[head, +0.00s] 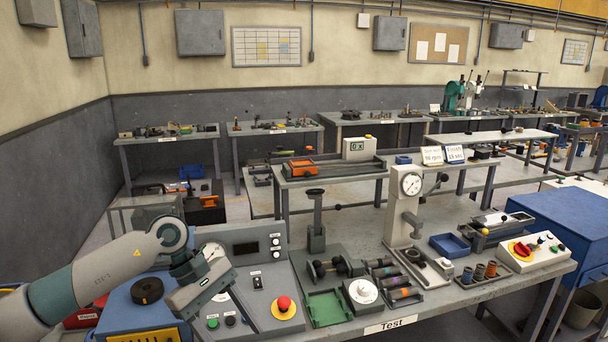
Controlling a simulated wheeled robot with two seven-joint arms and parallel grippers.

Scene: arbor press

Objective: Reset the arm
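My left arm reaches in from the lower left. Its gripper (200,292) hangs over the left end of the workbench, in front of the grey control panel. It touches nothing that I can make out, and the gap between its fingers does not show clearly. My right gripper is out of view. The arbor press (403,205) is a pale column with a round dial gauge (411,184) at its top. Its lever (435,186) sticks out to the right with a dark knob, and no gripper is near it.
The bench (440,300), labelled Test, holds a red stop button (284,304), a green tray (326,308), several dark cylinders (392,281), a blue tray (449,245) and a switch box (530,251). A dark post (316,225) stands left of the press. A blue cabinet (565,230) is at right.

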